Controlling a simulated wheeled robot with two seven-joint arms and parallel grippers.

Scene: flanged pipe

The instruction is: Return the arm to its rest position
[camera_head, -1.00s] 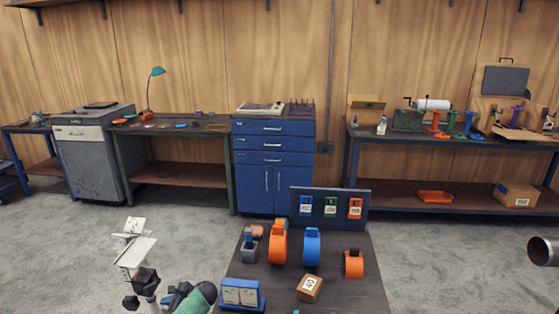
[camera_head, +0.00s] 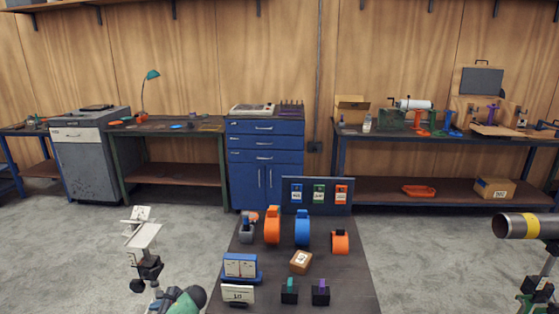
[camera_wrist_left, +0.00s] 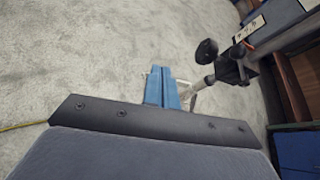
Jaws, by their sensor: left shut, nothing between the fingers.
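My left gripper (camera_head: 168,297) is low on the left in the head view, small and partly cut off by the bottom edge. In the left wrist view its two blue fingers (camera_wrist_left: 160,87) are together with nothing between them, over grey floor. Just beyond them is a pale rod with black clamp blocks (camera_wrist_left: 232,70). What looks like the same stand, with white plates (camera_head: 142,234) on top, is up and left of the gripper in the head view. My right gripper is not in view.
A yellow-banded pipe (camera_head: 528,226) is at the right edge. Benches and a blue cabinet (camera_head: 263,165) line the wall. Floor lies between.

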